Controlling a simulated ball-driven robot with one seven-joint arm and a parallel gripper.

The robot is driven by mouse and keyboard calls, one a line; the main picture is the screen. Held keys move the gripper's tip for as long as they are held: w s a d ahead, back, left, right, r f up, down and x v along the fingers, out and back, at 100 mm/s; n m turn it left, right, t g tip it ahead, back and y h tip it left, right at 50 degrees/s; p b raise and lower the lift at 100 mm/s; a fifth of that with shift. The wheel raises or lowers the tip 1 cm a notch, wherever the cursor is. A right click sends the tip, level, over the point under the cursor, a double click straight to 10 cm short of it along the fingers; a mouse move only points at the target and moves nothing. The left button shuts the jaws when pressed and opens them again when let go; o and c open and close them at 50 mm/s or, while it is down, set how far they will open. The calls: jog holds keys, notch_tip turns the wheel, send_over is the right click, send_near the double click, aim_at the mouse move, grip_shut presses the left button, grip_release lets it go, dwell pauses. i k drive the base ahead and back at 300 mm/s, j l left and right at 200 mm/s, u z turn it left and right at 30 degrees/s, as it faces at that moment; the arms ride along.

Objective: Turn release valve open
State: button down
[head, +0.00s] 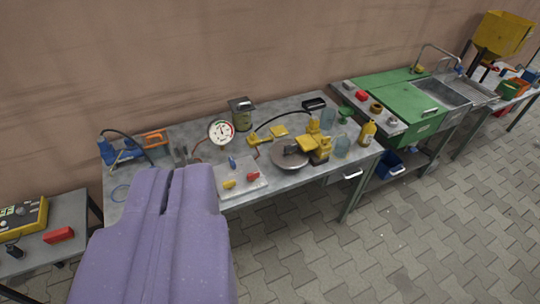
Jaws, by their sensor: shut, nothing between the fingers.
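My gripper (167,172) is the purple shape at the lower left, its two fingers shut together with nothing between them. It covers the left front of the grey workbench (185,131). To its right, a pale plate (255,190) on the bench carries small blue, yellow and red handles, apart from my gripper in the picture. A yellow hand pump (318,143) stands further right. A round white gauge (221,132) stands behind the plate. I cannot tell which part is the release valve, or whether it is open.
A round grey disc (290,154) lies by the pump. A green sink unit (375,85) is beyond. A side table (58,255) with a red block is at the left. The paved floor at lower right is clear.

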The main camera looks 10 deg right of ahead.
aim_at(252, 177)
jog(key=i+l, duration=0.15)
jog(key=i, duration=0.9)
jog(key=i+l+z, duration=0.1)
jog(key=i, duration=0.9)
jog(key=l, duration=0.1)
